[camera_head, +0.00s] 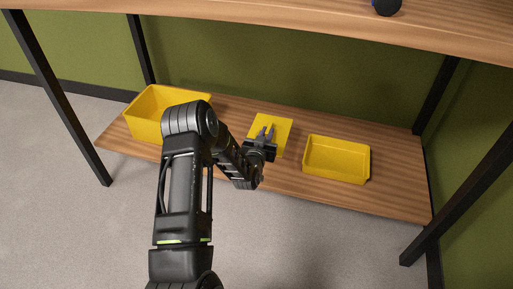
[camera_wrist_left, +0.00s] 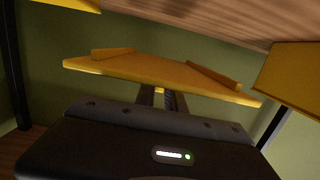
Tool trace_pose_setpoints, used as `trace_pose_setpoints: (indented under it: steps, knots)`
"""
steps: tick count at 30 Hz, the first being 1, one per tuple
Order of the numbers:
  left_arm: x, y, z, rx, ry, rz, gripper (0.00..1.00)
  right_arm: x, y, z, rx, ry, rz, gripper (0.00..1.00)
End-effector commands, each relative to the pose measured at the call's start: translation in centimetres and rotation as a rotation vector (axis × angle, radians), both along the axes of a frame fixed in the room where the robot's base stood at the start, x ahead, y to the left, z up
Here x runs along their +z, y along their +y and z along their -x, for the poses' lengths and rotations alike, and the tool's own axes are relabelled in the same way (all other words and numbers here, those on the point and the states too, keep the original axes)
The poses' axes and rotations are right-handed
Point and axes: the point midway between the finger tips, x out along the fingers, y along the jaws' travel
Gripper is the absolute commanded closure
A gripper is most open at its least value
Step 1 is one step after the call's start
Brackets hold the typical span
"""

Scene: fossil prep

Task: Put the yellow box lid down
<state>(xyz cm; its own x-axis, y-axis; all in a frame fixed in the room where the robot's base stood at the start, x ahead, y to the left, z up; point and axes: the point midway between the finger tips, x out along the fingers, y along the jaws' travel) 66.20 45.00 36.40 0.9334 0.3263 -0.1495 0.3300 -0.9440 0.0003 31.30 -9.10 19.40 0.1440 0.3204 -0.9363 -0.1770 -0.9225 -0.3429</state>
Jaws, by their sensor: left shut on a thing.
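The yellow box lid (camera_head: 284,130) is a flat square panel, seen over the middle of the low wooden shelf. My left gripper (camera_head: 266,133) is shut on it, with the fingers partly over its near side. In the left wrist view the lid (camera_wrist_left: 150,69) spreads just beyond the fingers (camera_wrist_left: 161,98), tilted in the picture, with two raised ridges on its upper face. I cannot tell whether the lid touches the shelf. My right gripper is not in view.
A deep open yellow box (camera_head: 146,127) stands on the shelf at the left. A shallower open yellow box (camera_head: 337,159) stands at the right. The wooden shelf (camera_head: 390,192) lies below a wooden tabletop (camera_head: 270,22), between black legs (camera_head: 60,95). Bare shelf shows at the far right.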

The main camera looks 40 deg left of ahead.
Motion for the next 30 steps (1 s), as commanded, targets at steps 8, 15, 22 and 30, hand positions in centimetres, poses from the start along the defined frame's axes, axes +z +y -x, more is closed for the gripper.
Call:
trace_pose_setpoints:
  steps: [8, 15, 22, 30]
  knots:
    - [-1.7, -0.1, 0.0, -0.001, 0.000, 0.000, 1.00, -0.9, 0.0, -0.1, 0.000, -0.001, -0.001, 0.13]
    - [-5.8, 0.0, 0.0, 0.000, -0.002, -0.001, 1.00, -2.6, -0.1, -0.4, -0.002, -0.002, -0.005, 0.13]
    - [-6.2, 0.0, 0.0, -0.001, -0.002, -0.001, 1.00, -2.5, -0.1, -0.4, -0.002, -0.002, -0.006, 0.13]
    - [-7.7, 0.0, 0.0, 0.000, -0.001, 0.000, 1.00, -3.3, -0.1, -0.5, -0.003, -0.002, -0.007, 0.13]
